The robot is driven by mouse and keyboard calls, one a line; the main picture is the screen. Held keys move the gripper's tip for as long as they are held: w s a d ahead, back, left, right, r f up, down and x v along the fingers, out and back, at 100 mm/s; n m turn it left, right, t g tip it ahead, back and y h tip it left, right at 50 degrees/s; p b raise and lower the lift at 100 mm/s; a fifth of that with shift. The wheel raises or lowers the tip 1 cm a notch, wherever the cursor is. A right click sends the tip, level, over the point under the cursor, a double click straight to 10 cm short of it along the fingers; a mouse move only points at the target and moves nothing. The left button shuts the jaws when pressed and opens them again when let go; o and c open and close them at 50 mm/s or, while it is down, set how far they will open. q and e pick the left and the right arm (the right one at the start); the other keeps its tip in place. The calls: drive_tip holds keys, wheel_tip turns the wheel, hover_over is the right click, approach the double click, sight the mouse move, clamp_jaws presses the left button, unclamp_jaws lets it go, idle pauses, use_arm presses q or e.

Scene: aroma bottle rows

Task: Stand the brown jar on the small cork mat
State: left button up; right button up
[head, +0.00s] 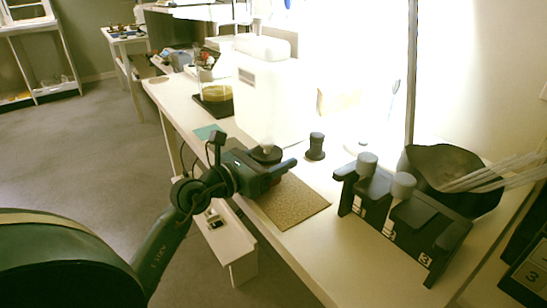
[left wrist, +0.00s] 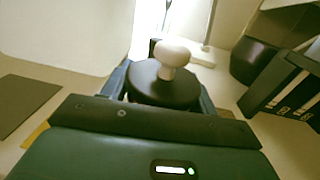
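The brown jar (left wrist: 165,84) looks dark, with a round pale stopper on top, and stands upright between my left gripper's fingers (left wrist: 162,92) in the left wrist view. They flank it closely. In the head view the jar (head: 266,154) shows only in part, at my left gripper (head: 280,165). The cork mat (head: 296,206) lies flat near the table's front edge, and the gripper is above its far-left part. The jar's base is hidden, so I cannot tell whether it touches anything. My right gripper is not in view.
A large white jug (head: 262,90) stands just behind the gripper. A small dark bottle (head: 316,147) stands behind the mat. A black rack (head: 410,222) and a black bowl (head: 455,170) are at the right. A green mat (head: 207,132) lies at the left. The cork mat's near part is bare.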

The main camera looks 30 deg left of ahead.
use_arm(q)
drive_tip(key=o, duration=0.3)
drive_tip(key=shift+r, duration=0.2)
drive_tip(key=v, duration=1.2)
drive_tip(key=shift+b, duration=0.3)
